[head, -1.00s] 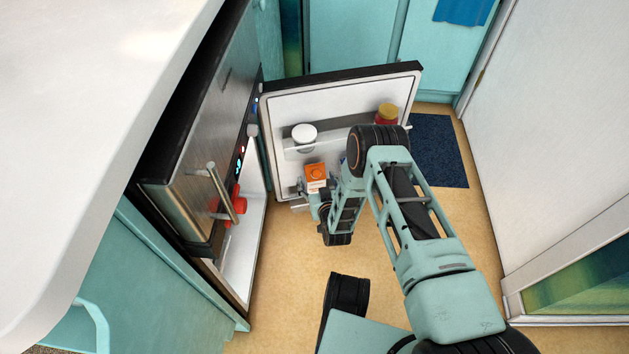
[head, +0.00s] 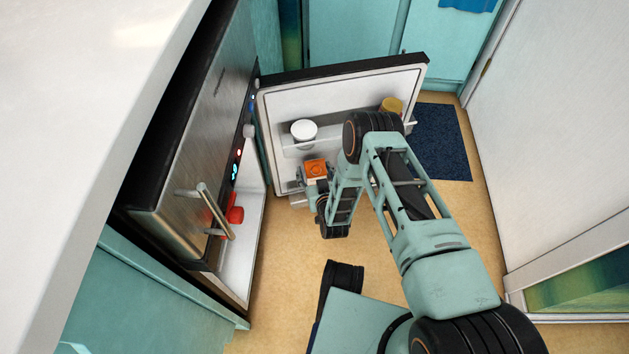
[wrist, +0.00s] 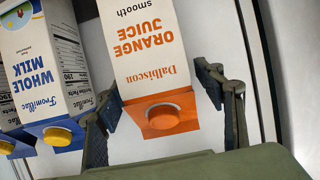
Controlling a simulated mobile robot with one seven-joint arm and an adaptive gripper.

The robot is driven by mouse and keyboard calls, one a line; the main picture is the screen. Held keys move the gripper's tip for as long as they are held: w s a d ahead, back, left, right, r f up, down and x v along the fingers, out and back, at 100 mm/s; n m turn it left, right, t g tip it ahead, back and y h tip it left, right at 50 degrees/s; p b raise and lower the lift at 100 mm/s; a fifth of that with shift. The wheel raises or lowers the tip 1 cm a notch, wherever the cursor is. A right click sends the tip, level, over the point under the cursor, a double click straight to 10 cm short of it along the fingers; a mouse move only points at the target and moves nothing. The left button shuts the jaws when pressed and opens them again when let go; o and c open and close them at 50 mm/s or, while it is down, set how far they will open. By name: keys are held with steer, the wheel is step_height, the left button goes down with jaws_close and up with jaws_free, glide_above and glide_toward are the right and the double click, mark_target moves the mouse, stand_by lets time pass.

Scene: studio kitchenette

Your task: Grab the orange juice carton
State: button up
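The orange juice carton (wrist: 152,60) is white and orange with an orange cap, and appears upside down in the wrist view. In the head view its orange top (head: 316,168) shows at the lower shelf of the open fridge door. My gripper (wrist: 162,95) is open, with one finger on each side of the carton's upper part. In the head view my gripper (head: 313,183) is at the carton, and my wrist hides part of the carton.
A whole milk carton (wrist: 52,65) with a yellow cap stands close beside the left finger, with another blue-topped carton (wrist: 14,142) beyond it. The fridge door (head: 330,105) stands open; its upper shelf holds a white-lidded container (head: 303,131) and a yellow-lidded jar (head: 391,105).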

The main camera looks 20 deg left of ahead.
jaws_close()
steer(key=shift+w+a+r, duration=0.1)
steer(key=shift+r, duration=0.05)
steer(key=shift+r, duration=0.15)
